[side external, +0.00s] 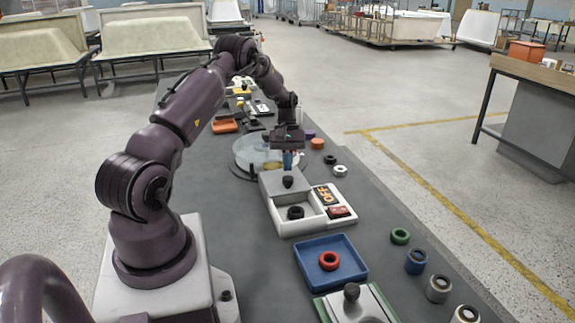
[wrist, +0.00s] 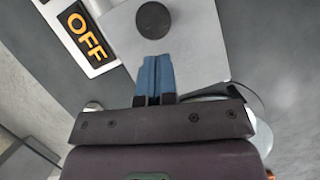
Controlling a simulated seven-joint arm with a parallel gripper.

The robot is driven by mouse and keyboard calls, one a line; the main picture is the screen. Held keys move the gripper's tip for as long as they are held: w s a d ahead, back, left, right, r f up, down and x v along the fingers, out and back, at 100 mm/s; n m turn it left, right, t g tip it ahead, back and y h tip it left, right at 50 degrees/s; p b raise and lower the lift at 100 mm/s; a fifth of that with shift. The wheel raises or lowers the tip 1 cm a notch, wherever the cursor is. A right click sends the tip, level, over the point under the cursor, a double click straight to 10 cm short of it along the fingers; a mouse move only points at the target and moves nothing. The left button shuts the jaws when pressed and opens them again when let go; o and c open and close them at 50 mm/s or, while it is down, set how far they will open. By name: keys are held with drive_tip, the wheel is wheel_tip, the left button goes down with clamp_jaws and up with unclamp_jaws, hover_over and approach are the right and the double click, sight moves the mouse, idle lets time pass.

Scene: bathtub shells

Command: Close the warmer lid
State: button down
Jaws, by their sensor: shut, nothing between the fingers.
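The warmer is a white box (side external: 285,227) with an OFF label (side external: 326,195) and a red switch (side external: 338,212). Its grey lid (side external: 270,181) has a black knob (side external: 287,182) and sits over the far part, leaving the near compartment open with a black ring (side external: 296,212) inside. My gripper (side external: 287,166) is shut and empty, pointing down at the far side of the knob. In the wrist view the blue fingertips (wrist: 155,62) overlap the lid (wrist: 195,45) close to the knob (wrist: 153,20); I cannot tell whether they touch it.
A round clear dish (side external: 245,155) stands just beyond the lid. A blue tray (side external: 312,245) with a red ring (side external: 329,260) and another knobbed lid (side external: 370,305) are nearer. Several rings and cans line the right side of the table.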

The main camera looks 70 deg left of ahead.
drive_tip(key=shift+s+d, duration=0.15)
drive_tip(key=shift+d, duration=0.35)
drive_tip(key=d, duration=1.1)
drive_tip(key=shift+d, duration=0.25)
drive_tip(key=shift+a, duration=0.15)
